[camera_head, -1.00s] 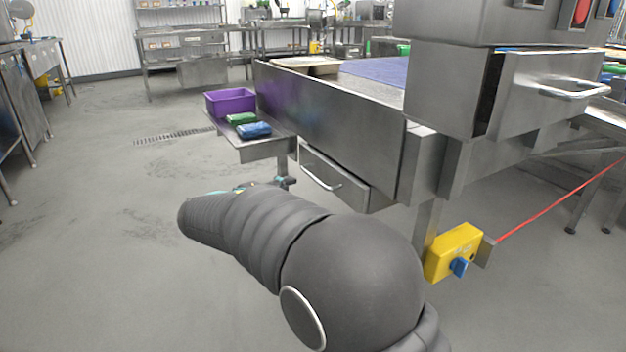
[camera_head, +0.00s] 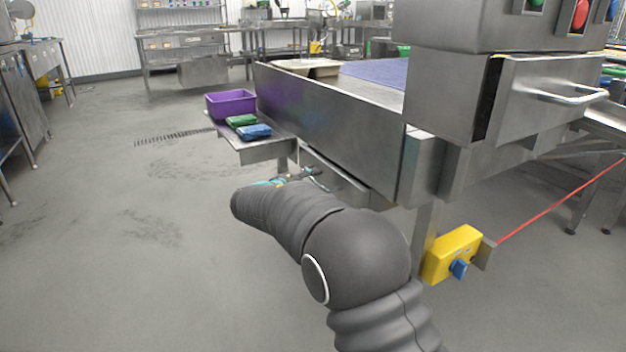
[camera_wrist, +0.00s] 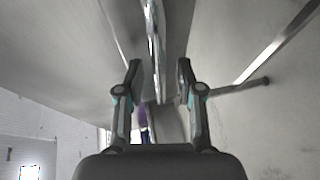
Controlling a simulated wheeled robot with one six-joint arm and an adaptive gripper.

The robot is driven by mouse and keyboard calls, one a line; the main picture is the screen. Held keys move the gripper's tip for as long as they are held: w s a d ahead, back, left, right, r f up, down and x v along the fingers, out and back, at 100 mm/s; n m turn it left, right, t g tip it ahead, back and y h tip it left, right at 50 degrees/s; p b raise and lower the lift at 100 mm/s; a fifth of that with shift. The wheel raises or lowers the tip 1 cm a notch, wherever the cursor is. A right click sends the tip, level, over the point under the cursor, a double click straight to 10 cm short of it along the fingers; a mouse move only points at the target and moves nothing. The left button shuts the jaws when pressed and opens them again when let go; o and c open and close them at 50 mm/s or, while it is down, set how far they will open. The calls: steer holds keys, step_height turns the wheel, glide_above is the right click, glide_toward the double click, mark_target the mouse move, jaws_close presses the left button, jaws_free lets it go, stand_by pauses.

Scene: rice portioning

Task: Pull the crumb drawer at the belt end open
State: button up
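The crumb drawer (camera_head: 345,186) is a grey metal drawer low under the belt end. My arm and gripper cover part of its front in the head view. Its bar handle shows in the wrist view as a shiny bar (camera_wrist: 155,35), lying lengthwise between the finger lines. My gripper (camera_wrist: 159,68) is open, with one finger on each side of the bar and gaps visible. In the head view my gripper (camera_head: 298,176) is at the drawer front, by the handle. Whether a finger touches the handle cannot be told.
A side shelf (camera_head: 262,152) above my gripper holds a purple bin (camera_head: 231,103), a green packet (camera_head: 241,120) and a blue packet (camera_head: 254,131). A yellow switch box (camera_head: 453,254) stands to the right of my arm. The floor at left is clear.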

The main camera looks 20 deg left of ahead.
steer(key=shift+w+d, duration=0.15)
steer(key=shift+w, duration=0.25)
jaws_close()
